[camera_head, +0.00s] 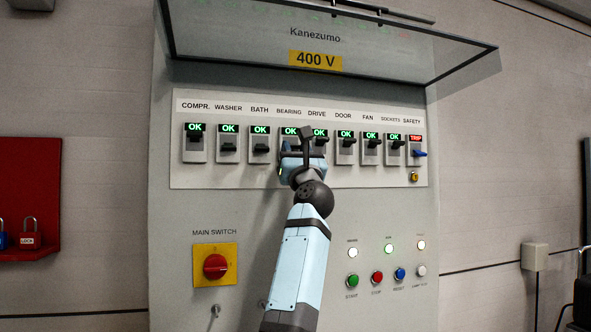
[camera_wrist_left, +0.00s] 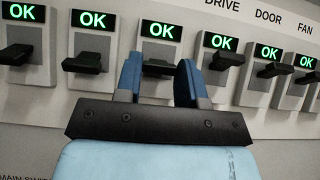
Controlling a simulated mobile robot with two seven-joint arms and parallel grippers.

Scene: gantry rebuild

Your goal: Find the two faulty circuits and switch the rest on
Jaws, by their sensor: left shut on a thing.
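A row of breakers sits on the pale panel (camera_head: 180,178). My left gripper (camera_head: 299,155) is at the BEARING breaker (camera_head: 288,133), its blue fingers either side of the black BEARING lever (camera_wrist_left: 158,69) in the wrist view, shut on it. The gripper partly hides this breaker in the head view. COMPR. (camera_head: 195,142), WASHER (camera_head: 228,147), BATH (camera_head: 261,147), DRIVE (camera_head: 320,138), DOOR (camera_head: 346,145), FAN (camera_head: 371,145) and SOCKETS (camera_head: 395,146) show green OK. SAFETY (camera_head: 415,149) shows red TRIP and has a blue lever. My right gripper is out of view.
A raised clear cover (camera_head: 390,55) overhangs the row. Below are a red-and-yellow main switch (camera_head: 215,265), coloured buttons (camera_head: 377,278) and lit lamps (camera_head: 389,249). A small yellow item (camera_head: 414,176) is under SAFETY.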

